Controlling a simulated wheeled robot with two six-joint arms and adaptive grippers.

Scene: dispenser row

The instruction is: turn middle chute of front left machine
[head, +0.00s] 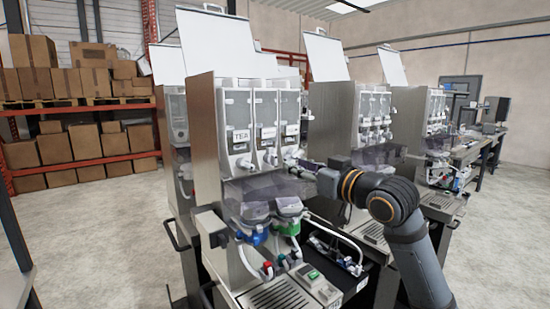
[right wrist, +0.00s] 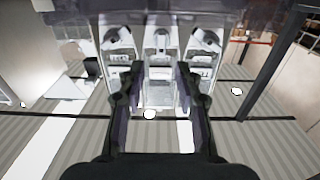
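The front left machine (head: 205,130) has three clear canisters side by side, the left one labelled TEA. A white chute sits at the foot of each; the middle chute (head: 271,158) is partly visible beside the right one (head: 292,158). My right gripper (head: 304,165) reaches in from the right, in front of and just below the chutes. In the right wrist view its two dark fingers (right wrist: 160,72) are apart, with the middle canister column showing between them. The middle chute (right wrist: 161,42) shows beyond the fingertips. I see no contact with it. My left gripper is out of view.
Mixing bowls with a blue valve (head: 252,236) and a green valve (head: 290,228) hang below the gripper. Tubes and a drip tray (head: 278,298) lie lower down. A second machine (head: 335,120) stands close behind to the right. Open floor lies to the left.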

